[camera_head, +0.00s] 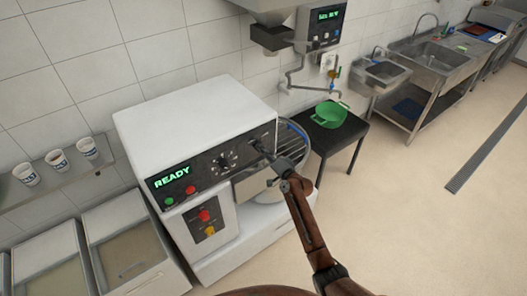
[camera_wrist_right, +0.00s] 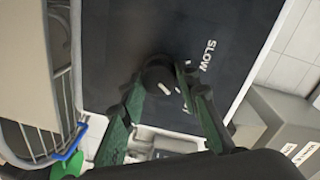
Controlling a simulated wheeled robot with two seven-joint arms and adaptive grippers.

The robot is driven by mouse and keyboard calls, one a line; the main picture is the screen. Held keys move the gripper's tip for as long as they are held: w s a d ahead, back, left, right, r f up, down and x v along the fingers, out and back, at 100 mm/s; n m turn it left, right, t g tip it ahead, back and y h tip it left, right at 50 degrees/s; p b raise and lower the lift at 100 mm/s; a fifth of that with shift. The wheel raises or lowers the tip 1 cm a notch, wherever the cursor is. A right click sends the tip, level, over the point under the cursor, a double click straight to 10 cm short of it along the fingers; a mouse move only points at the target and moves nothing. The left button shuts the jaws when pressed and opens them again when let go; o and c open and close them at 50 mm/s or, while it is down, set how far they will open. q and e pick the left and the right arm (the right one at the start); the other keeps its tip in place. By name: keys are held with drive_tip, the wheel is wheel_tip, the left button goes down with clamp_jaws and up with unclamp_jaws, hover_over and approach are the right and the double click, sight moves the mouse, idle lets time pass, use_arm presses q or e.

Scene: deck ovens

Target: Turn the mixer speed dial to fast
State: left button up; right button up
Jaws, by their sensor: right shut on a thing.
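The mixer (camera_head: 195,115) is a big white machine with a black front panel and a green READY display (camera_head: 171,177). The black speed dial (camera_wrist_right: 160,76) shows in the right wrist view, with the white word SLOW beside it and small white marks near it. My right gripper (camera_wrist_right: 163,84) is shut on this dial, one green-padded finger on each side. In the head view my right gripper (camera_head: 264,150) is at the right end of the panel and hides most of the dial. The dial's pointer direction is not clear. My left gripper is not in view.
Another knob with white ticks (camera_head: 225,162) and red, green and yellow buttons (camera_head: 204,216) are on the mixer front. The wire bowl guard (camera_head: 294,140) is close right of my gripper. A green colander (camera_head: 331,114) sits on a black stand. Open floor lies to the right.

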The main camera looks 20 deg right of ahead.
drive_tip(key=shift+d+r, duration=0.1)
drive_tip(key=o, duration=1.2)
drive_tip(key=shift+c, duration=0.2)
drive_tip(key=f+v, duration=0.1)
drive_tip(key=v, duration=1.1)
drive_tip(key=shift+r, duration=0.4)
